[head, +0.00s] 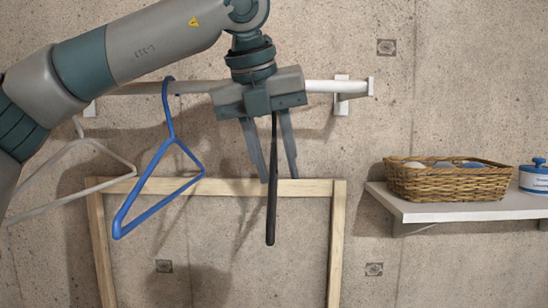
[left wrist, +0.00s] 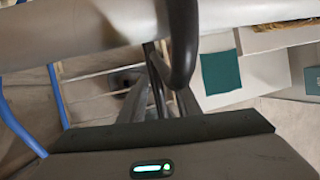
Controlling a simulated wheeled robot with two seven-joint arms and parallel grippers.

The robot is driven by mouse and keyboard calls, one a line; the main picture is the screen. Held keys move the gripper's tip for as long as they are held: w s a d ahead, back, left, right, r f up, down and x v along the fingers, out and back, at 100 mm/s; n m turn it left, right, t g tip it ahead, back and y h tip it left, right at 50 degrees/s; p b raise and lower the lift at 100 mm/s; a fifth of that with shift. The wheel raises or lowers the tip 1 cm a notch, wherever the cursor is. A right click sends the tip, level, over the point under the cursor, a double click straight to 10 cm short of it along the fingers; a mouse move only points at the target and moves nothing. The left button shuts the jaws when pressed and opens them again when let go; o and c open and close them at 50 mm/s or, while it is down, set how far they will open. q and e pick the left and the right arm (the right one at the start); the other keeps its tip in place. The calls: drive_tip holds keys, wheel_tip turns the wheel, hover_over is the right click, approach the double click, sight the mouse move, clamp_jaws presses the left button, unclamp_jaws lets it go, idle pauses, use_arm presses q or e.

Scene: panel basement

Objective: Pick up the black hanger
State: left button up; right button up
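The black hanger (head: 271,205) hangs from the rail, seen nearly edge-on in the head view. Its dark hook (left wrist: 183,45) curves over the pale rail in the left wrist view. My left gripper (head: 277,177) points down in front of the rail. Its two fingers are apart, with the hanger's upper part between them in the picture and gaps to both sides. In the left wrist view a thin dark part of the hanger shows between the fingers; contact cannot be made out. The hook's top is hidden behind the gripper in the head view. My right gripper is not in view.
The rail (head: 335,87) also carries a blue hanger (head: 160,185) and a pale hanger (head: 75,190) to the left. A wooden frame (head: 337,240) stands below. At right, a white shelf (head: 470,209) holds a wicker basket (head: 445,182) and a blue-lidded tin (head: 535,180).

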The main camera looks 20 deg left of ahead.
use_arm(q)
drive_tip(key=shift+x, duration=0.75)
drive_tip(key=shift+c, duration=0.6)
clamp_jaws()
drive_tip(key=shift+r, duration=0.1)
